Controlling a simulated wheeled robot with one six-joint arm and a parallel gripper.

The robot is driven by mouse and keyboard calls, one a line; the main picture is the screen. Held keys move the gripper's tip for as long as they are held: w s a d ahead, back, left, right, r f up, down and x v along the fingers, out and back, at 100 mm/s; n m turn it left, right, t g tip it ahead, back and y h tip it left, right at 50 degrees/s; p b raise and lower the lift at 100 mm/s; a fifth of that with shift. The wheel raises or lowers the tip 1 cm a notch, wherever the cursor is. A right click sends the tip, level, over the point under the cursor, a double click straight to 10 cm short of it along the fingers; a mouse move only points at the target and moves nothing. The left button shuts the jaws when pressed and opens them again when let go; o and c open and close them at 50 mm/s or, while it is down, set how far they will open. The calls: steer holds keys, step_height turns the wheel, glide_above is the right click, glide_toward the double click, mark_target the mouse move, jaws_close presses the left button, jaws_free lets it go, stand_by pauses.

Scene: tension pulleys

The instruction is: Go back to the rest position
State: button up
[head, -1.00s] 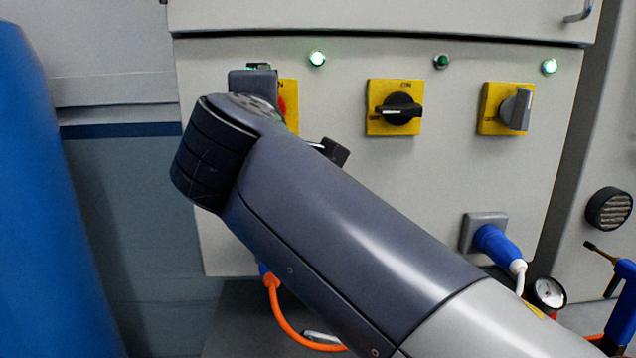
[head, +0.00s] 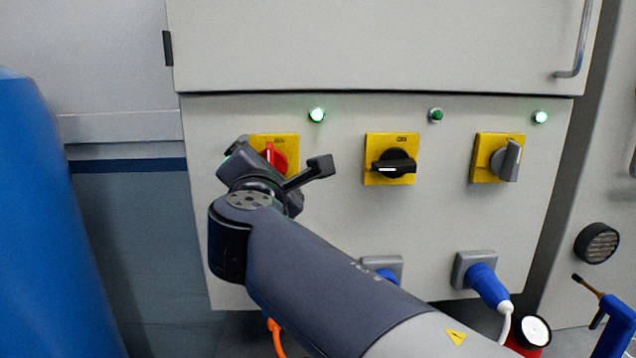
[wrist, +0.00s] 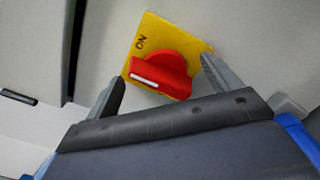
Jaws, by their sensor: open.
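My gripper is in front of the left switch on the grey cabinet, and its fingers (wrist: 165,88) are spread apart and empty in the wrist view. The red rotary knob (wrist: 163,74) on its yellow plate (wrist: 149,33) shows between and beyond the fingers, apart from them as far as I can see. In the head view the red knob (head: 276,157) is partly hidden by my gripper (head: 285,172), and the yellow plate (head: 289,146) shows around it. My arm reaches in from the lower right.
A black switch (head: 394,166) and a grey switch (head: 506,160) sit to the right. Green lamps (head: 317,115) line the panel above. Blue plugs (head: 487,286) stick out below. A blue rounded object (head: 45,220) stands at the left. A round gauge (head: 535,331) is at lower right.

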steer(key=n+p, duration=0.6)
steer(key=shift+r, duration=0.1)
steer(key=shift+n+p, duration=1.05)
steer(key=shift+n, duration=0.05)
steer(key=shift+f+n+p, duration=0.3)
steer(key=shift+n+p, duration=0.1)
steer(key=shift+n, duration=0.1)
steer(key=shift+f, duration=0.1)
